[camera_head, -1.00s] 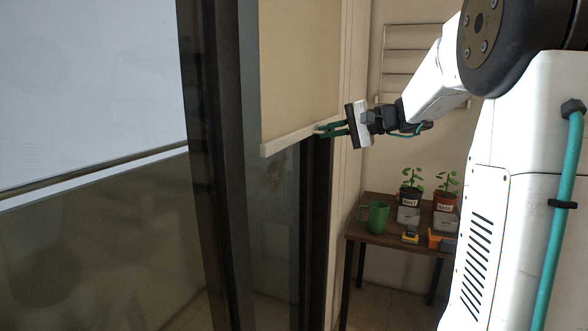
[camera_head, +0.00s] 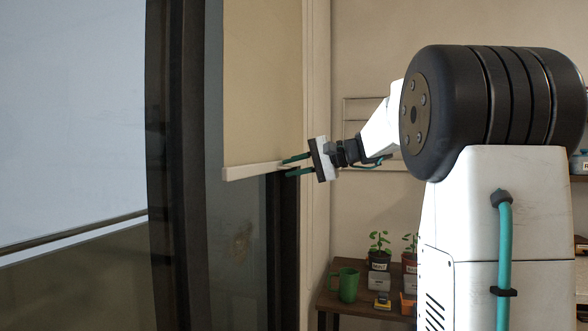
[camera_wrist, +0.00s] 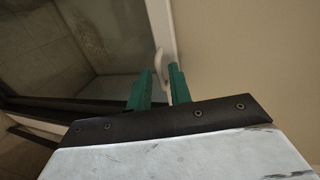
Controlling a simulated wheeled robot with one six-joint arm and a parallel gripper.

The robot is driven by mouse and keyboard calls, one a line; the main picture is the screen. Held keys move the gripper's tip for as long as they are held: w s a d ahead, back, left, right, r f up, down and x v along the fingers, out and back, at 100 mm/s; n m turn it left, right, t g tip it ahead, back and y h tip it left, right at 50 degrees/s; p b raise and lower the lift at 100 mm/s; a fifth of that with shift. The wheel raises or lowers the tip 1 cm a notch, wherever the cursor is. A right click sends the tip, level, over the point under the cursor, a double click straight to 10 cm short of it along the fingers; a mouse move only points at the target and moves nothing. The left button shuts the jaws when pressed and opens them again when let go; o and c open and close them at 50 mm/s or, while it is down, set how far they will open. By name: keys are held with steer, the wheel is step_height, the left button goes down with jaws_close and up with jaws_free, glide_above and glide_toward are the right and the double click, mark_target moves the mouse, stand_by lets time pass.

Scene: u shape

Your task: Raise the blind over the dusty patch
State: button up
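The beige blind (camera_head: 262,85) hangs at the window with a pale bottom bar (camera_head: 245,172). A brownish dusty patch (camera_head: 243,240) shows on the glass, uncovered, below the bar. My gripper (camera_head: 286,167) is at the bar's right end, its green fingers slightly apart, one higher than the other. The exact contact is partly hidden by the fingers. The dusty glass (camera_wrist: 92,40) also shows in the wrist view.
A pale blue-white blind (camera_head: 75,120) covers the upper left pane beyond a dark frame post (camera_head: 178,180). A wooden table (camera_head: 325,300) at lower right bears a green mug (camera_head: 347,285) and potted plants (camera_head: 379,250). A wall rack (camera_head: 350,115) is behind my arm.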

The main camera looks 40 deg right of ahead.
steer(key=shift+o, duration=0.2)
steer(key=v, duration=0.7)
steer(key=shift+s+d, duration=0.2)
steer(key=shift+s, duration=0.1)
stand_by(0.3)
